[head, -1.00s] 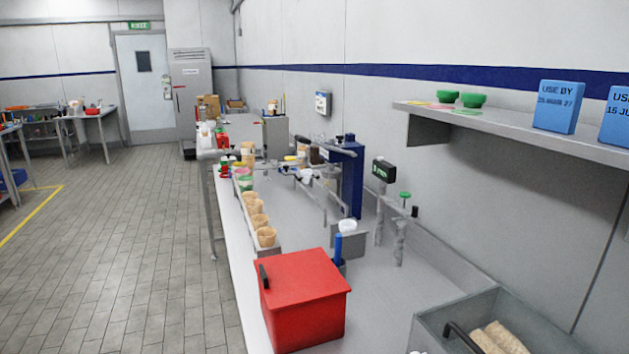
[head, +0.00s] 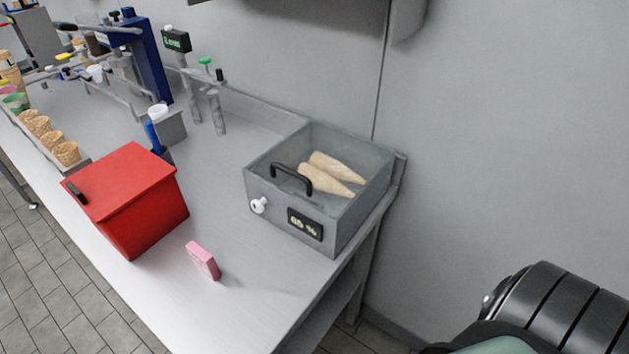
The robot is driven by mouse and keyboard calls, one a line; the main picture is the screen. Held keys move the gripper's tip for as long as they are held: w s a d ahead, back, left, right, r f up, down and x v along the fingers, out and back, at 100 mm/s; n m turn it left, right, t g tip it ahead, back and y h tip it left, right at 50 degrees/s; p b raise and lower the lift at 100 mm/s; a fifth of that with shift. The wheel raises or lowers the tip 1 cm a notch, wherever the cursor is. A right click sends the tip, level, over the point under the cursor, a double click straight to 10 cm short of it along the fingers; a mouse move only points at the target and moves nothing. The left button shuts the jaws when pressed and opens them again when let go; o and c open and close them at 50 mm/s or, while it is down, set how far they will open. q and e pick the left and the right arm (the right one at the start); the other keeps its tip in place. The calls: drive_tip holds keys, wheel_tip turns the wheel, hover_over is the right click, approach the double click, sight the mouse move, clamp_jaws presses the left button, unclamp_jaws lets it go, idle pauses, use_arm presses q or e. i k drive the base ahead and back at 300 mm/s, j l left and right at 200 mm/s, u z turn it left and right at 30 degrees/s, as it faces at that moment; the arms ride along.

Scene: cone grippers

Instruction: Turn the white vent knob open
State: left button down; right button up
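The white vent knob (head: 259,205) is on the front face of a grey box (head: 270,217), at its left side, in the head view. I cannot tell from its shape whether it is open or closed. The box has a clear top, a black handle (head: 291,176) and a display (head: 305,224) that seems to read 85 %. Two pale cones (head: 327,181) lie inside it. Neither gripper shows in the head view. A dark, ribbed part of my body is at the lower right, apart from the box.
A red lidded box (head: 135,205) stands left of the grey box, with a small pink block (head: 203,260) in front of it. Bare table (head: 200,310) lies before the grey box. Cones, a blue stand (head: 148,65) and a wall shelf (head: 300,5) are farther back.

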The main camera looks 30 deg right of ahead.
sight(257, 206)
drive_tip(key=k+z, duration=0.15)
drive_tip(key=z, duration=0.3)
drive_tip(key=k+l+z, duration=0.1)
drive_tip(key=z, duration=0.35)
drive_tip(key=k+l+z, duration=0.1)
drive_tip(key=l+z, duration=0.15)
drive_tip(key=z, duration=0.15)
